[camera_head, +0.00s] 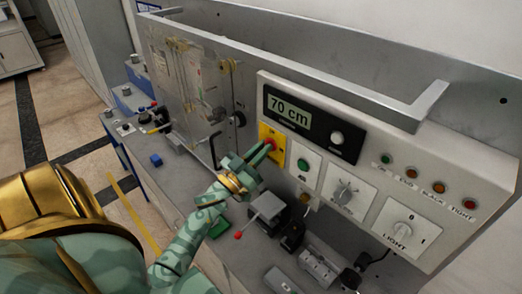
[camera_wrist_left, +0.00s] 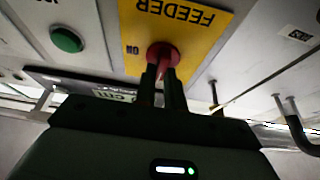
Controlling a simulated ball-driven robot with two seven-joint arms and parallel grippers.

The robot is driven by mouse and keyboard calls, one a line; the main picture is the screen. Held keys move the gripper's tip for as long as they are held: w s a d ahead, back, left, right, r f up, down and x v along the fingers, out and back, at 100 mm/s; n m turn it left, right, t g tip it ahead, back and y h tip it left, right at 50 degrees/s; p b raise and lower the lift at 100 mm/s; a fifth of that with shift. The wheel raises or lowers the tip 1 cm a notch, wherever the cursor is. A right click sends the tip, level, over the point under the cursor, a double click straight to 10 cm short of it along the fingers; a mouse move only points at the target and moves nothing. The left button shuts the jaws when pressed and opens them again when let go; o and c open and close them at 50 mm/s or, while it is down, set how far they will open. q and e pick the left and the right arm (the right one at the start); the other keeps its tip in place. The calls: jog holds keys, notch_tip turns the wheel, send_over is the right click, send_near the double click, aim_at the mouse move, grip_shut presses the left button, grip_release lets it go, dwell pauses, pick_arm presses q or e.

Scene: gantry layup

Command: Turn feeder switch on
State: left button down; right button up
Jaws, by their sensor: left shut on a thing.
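The feeder switch is a red knob (camera_head: 270,142) on a yellow plate (camera_head: 278,131), on the front of the control panel. My left gripper (camera_head: 263,152) reaches up to it from the lower left and is shut on the knob. In the left wrist view the red knob (camera_wrist_left: 162,51) sits between the dark fingers (camera_wrist_left: 163,85). The yellow plate (camera_wrist_left: 200,45) shows the word FEEDER upside down, with a small ON mark left of the knob. The fingers hide part of the knob. My right gripper is in neither view.
Right of the switch are a green button (camera_head: 303,164), a rotary switch (camera_head: 344,193) and a light switch (camera_head: 403,229). A display (camera_head: 289,111) reading 70 cm is above. Clamps and a red-tipped lever (camera_head: 239,235) stand below. A metal rail (camera_head: 330,85) runs above the panel.

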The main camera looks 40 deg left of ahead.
pick_arm(q)
jog(key=shift+m, duration=0.3)
jog(key=shift+d+f+m+g+h, duration=0.1)
jog(key=shift+m+g+h, duration=0.9)
jog(key=shift+m, duration=2.5)
jog(key=shift+a+r+m+g+h, duration=0.1)
jog(key=shift+m+g+h, duration=0.95)
jog(key=shift+m, duration=2.45)
jog(key=shift+d+f+m+g+h, duration=0.1)
jog(key=shift+m+g+h, duration=0.9)
jog(key=shift+m, duration=2.5)
jog(key=shift+g+y, duration=0.25)
jog(key=c, duration=1.5)
grip_release()
jog(key=shift+s, duration=0.1)
jog(key=shift+f+b+v, duration=0.2)
jog(key=shift+b+v, duration=1.75)
jog(key=shift+v, duration=6.2)
